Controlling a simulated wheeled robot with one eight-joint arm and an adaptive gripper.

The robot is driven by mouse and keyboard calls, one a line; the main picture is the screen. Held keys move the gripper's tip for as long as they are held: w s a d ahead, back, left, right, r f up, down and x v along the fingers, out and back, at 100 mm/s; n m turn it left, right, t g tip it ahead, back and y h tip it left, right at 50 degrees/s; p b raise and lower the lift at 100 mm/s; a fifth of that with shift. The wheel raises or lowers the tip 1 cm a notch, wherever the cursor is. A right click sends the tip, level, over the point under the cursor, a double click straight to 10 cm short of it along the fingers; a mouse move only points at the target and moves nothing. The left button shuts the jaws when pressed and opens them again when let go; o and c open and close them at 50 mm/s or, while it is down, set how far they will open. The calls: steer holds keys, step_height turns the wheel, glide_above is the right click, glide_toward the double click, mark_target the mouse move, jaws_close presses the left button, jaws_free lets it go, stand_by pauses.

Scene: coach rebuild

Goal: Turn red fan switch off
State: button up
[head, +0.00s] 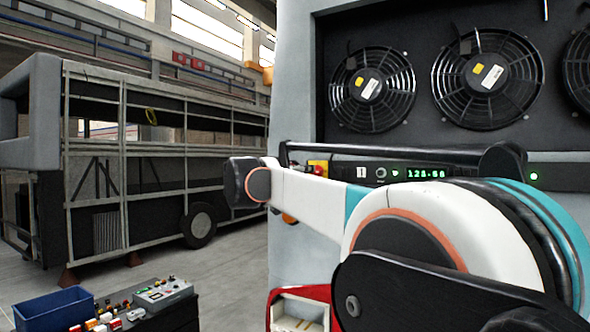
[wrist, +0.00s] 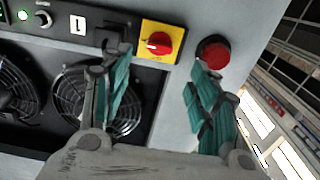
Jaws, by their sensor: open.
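The red rotary fan switch (wrist: 157,44) sits on a square yellow plate in the wrist view, on the grey panel. Its knob lies nearly crosswise in that view, with a small white mark at its left. In the head view the switch (head: 318,168) shows small, partly hidden behind my arm. My gripper (wrist: 159,62) is open in the wrist view, with its teal-padded fingers apart and nothing between them. The switch appears between the two fingertips; contact cannot be told. In the head view my arm hides the gripper.
A round red button (wrist: 214,54) is beside the switch, close to the right fingertip. A white toggle (wrist: 78,25) and a black knob (wrist: 43,19) are on the left. Black fans (head: 372,88) sit in the cabinet. A green display (head: 426,174) reads digits. A bus frame (head: 150,160) stands far left.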

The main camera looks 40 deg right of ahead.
steer(key=p+x, duration=0.2)
steer(key=x, duration=0.7)
steer(key=shift+d, duration=0.15)
steer(key=c, duration=1.1)
